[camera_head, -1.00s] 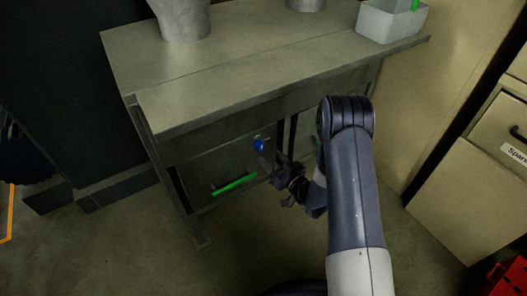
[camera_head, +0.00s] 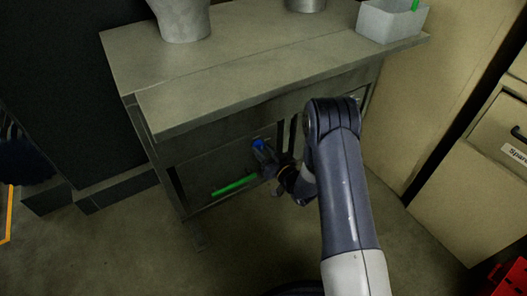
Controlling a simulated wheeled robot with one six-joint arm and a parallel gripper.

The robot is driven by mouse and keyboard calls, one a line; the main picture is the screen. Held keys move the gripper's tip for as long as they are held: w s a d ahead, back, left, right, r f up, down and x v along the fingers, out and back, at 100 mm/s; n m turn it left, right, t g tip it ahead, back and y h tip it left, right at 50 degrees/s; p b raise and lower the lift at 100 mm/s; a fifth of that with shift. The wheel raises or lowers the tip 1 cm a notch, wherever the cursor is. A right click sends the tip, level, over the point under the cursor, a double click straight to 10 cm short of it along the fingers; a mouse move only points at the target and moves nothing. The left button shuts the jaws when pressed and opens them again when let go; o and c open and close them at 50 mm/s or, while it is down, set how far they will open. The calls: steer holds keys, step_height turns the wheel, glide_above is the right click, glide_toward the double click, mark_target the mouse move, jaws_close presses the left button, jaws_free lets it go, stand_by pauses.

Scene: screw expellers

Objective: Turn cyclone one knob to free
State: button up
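A small blue knob (camera_head: 258,143) sits on the front of the grey metal bench, below its top. My gripper (camera_head: 264,156) reaches in from the right, with its fingertips right at the knob and overlapping its lower right side. I cannot tell whether the fingers touch the knob or enclose it. The fingers are small and dark here, so their opening does not show clearly. The knob's lower part is hidden by the gripper.
A green bar handle (camera_head: 234,185) is close below and left of the gripper. The bench top (camera_head: 230,75) overhangs above. A grey bin (camera_head: 391,20) stands on its right end. A beige cabinet (camera_head: 480,200) is at the right. The floor in front is mostly clear.

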jaws_close()
steer(key=shift+f+m+b, duration=0.1)
steer(key=shift+m+b, duration=0.3)
steer(key=m+b, duration=0.3)
steer(key=m, duration=0.2)
steer(key=shift+a+m+b, duration=0.1)
steer(key=shift+m+b, duration=0.2)
steer(key=m+t+b, duration=0.1)
steer(key=m+b, duration=0.1)
steer(key=m, duration=0.3)
steer(key=shift+s+m, duration=0.1)
steer(key=shift+m, duration=0.3)
steer(key=m+b, duration=0.1)
steer(key=m, duration=0.5)
steer(key=shift+m, duration=0.4)
